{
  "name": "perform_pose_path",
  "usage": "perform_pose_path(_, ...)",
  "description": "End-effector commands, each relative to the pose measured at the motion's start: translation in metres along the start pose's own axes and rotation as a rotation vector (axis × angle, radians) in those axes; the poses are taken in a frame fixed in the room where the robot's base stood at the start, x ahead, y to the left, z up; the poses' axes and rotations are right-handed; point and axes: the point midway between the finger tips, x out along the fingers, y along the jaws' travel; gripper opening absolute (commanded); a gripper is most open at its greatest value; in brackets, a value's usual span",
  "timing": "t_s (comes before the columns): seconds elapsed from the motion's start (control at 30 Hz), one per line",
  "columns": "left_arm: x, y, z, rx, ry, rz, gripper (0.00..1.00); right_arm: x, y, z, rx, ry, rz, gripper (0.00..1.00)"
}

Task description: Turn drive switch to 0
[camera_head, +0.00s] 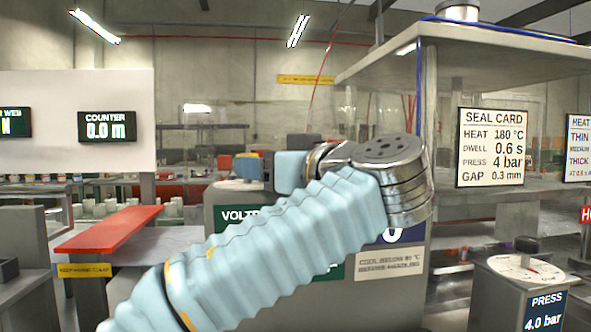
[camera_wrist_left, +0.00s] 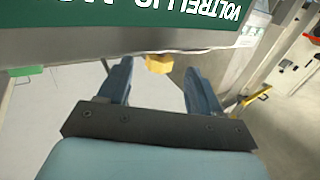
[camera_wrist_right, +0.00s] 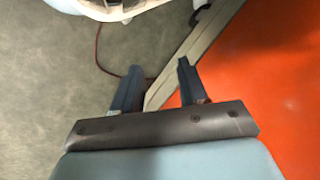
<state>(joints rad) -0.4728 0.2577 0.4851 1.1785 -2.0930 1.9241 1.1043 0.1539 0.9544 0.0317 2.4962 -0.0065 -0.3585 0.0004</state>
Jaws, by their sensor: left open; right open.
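A yellow piece (camera_wrist_left: 158,63), seemingly the drive switch's handle, shows in the left wrist view at the edge of the grey cabinet with the green VOLTRELLI label (camera_wrist_left: 150,15). My left gripper (camera_wrist_left: 158,76) is open, its two blue fingers on either side of the yellow piece, with gaps visible. In the head view my left gripper (camera_head: 248,167) is small and sideways above a pale round dial on the cabinet. My left arm hides much of the cabinet front, and the switch position cannot be read. My right gripper (camera_wrist_right: 152,78) is open and empty; it is outside the head view.
A red-topped bench (camera_head: 110,230) stands at the left. At the right are a PRESS dial (camera_head: 525,268) with a black knob and a hanging SEAL CARD sign (camera_head: 493,147). The right wrist view shows grey floor, a pale beam and an orange-red surface (camera_wrist_right: 270,80) beside the gripper.

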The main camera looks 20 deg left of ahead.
Motion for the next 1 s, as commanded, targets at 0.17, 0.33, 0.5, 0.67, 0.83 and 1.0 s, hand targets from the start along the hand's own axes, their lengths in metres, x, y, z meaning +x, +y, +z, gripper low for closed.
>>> perform_pose_path(0.17,-0.042,0.001,0.002,-0.001,0.0,0.005,0.64,0.006,0.002,0.0,0.0,0.0,0.0,0.43)
perform_pose_path(0.33,-0.064,0.002,0.004,0.001,-0.001,0.003,0.64,0.013,0.006,0.0,0.002,0.001,0.001,0.43)
perform_pose_path(0.5,-0.077,0.001,0.002,0.0,-0.001,0.002,0.64,0.017,0.007,0.0,0.002,0.002,0.002,0.43)
perform_pose_path(0.67,-0.081,0.0,0.001,0.0,-0.001,0.001,0.64,0.018,0.008,0.0,0.003,0.002,0.002,0.43)
perform_pose_path(0.83,-0.08,0.0,0.0,0.001,-0.001,0.0,0.64,0.017,0.008,0.0,0.003,0.002,0.002,0.43)
perform_pose_path(1.0,-0.075,-0.002,0.0,0.015,-0.013,0.016,0.64,0.018,0.008,0.0,0.003,0.002,0.002,0.43)
